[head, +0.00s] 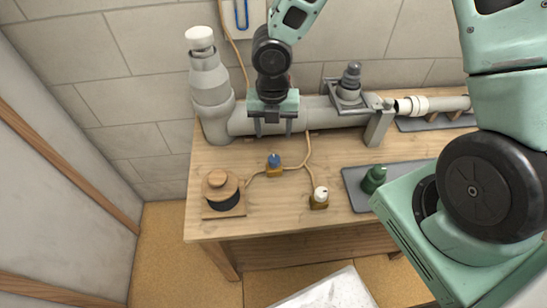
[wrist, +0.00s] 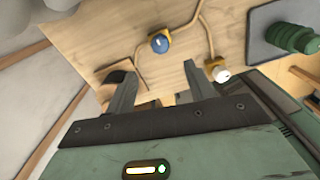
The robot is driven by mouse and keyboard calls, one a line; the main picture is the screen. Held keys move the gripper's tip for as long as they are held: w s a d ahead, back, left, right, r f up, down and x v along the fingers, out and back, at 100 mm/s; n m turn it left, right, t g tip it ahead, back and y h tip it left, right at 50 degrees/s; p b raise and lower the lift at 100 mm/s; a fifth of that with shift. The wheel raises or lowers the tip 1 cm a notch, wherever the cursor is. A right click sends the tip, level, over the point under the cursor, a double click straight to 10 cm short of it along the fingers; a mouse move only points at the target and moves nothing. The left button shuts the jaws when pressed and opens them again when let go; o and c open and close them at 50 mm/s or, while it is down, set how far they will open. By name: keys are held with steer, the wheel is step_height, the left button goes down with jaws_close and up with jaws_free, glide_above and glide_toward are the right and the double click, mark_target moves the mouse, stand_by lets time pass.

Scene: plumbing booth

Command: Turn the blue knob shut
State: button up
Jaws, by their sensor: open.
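The blue knob (head: 273,159) sits on a small brass valve body on the wooden table, with a thin tan pipe running to it. In the wrist view the blue knob (wrist: 160,43) is beyond my fingertips, at the upper middle. My gripper (head: 274,133) is above and behind the knob in the head view, near the big grey pipe. Its two fingers are apart with nothing between them in the wrist view (wrist: 157,72). The gripper does not touch the knob. The knob's exact turn angle is too small to tell.
A white knob (head: 320,193) on a similar brass valve stands to the right. A wooden-topped black round piece (head: 222,190) stands left. The big grey pipe (head: 312,113) runs along the back.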

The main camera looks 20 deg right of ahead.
mark_target(274, 158)
step_height(274, 158, down, 12)
steer(key=shift+b, duration=1.1)
steer(key=c, duration=1)
